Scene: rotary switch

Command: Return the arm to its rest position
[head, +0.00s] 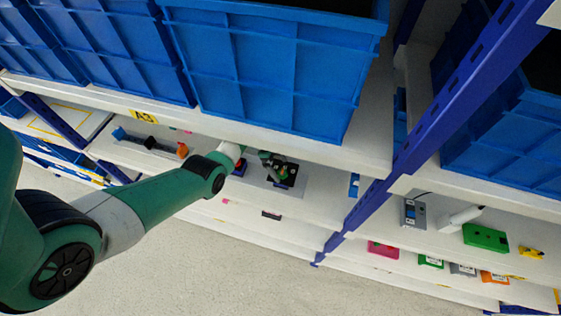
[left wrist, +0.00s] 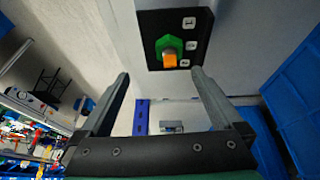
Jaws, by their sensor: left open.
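The rotary switch is a green dial with an orange knob (left wrist: 169,57) on a black panel (left wrist: 191,17) with white number labels, at the top of the left wrist view. In the head view the switch panel (head: 291,169) is small, on the shelf below the large blue bin, partly hidden by my gripper. My left gripper (left wrist: 160,72) is open, its two fingers apart with nothing between them. The knob appears beyond the fingertips, without visible contact. In the head view the left gripper (head: 270,160) is close in front of the panel. My right gripper is not in view.
Large blue bins (head: 275,60) stand on the shelf above my left arm. A blue rack post (head: 400,155) rises to the right of the switch. The right shelf holds a green box (head: 485,238) and a grey device (head: 412,213). The floor (head: 220,270) below is clear.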

